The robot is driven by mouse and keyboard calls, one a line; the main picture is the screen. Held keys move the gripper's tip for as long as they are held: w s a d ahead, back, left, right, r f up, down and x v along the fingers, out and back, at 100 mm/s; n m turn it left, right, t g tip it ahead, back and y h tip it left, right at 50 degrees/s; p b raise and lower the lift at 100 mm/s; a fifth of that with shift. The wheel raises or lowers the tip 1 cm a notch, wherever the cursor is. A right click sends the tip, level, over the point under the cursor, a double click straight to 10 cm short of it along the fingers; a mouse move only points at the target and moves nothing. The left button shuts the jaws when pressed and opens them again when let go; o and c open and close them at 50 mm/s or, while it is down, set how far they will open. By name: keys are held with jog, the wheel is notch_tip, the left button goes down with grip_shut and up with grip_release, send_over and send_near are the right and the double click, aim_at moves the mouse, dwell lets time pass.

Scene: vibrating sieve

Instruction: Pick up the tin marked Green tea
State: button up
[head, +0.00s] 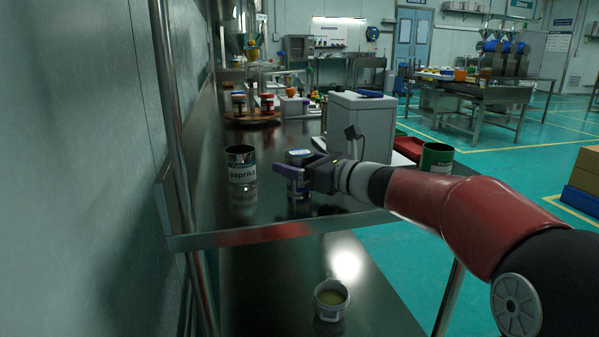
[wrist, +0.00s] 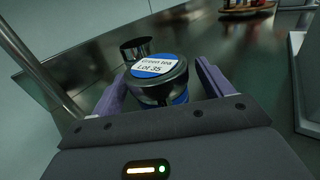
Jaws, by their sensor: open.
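The Green tea tin (wrist: 158,78) is a dark tin with a blue and white lid label reading "Green tea Lot 35". It stands on the steel table (head: 270,222) and sits between the two purple fingers of my gripper (wrist: 162,88) in the wrist view. The fingers are open, one on each side of the tin; I cannot tell whether either touches it. In the head view my gripper (head: 291,172) partly hides the tin (head: 298,155), whose blue-topped lid shows above the fingers.
A tin marked paprika (head: 241,170) stands just left of my gripper; it shows behind the tea tin in the wrist view (wrist: 135,48). A white box-shaped device (head: 362,125) and a green tin (head: 437,158) stand to the right. A white cup (head: 331,297) is on the lower shelf.

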jog(key=c, duration=1.1)
